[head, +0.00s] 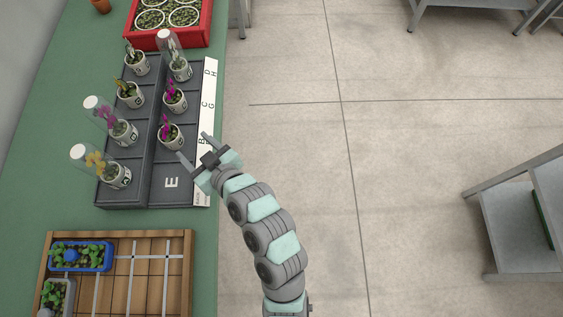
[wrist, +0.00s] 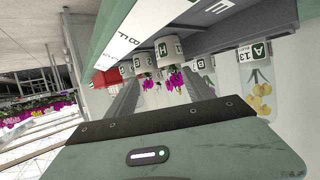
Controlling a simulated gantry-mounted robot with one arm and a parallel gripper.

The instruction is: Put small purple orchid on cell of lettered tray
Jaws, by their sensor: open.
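The dark lettered tray (head: 150,186) lies on the green bench in the head view, with two columns of cells. Cell E (head: 171,183), front right, is empty. Two small purple orchids without covers stand in white pots in the right column, one nearer (head: 171,137) and one behind it (head: 175,101). A purple orchid under a clear cover (head: 124,132) stands in the left column. My gripper (head: 192,145) is open and empty at the tray's right edge, beside the nearer purple orchid. In the wrist view, a pot with magenta flowers (wrist: 168,50) shows beyond the fingers.
A yellow orchid (head: 118,175) under a clear tilted cover stands front left. Other potted orchids (head: 130,94) fill the back cells, one covered. A red crate (head: 178,36) sits behind the tray, a wooden slatted tray (head: 178,245) in front. Open floor lies to the right.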

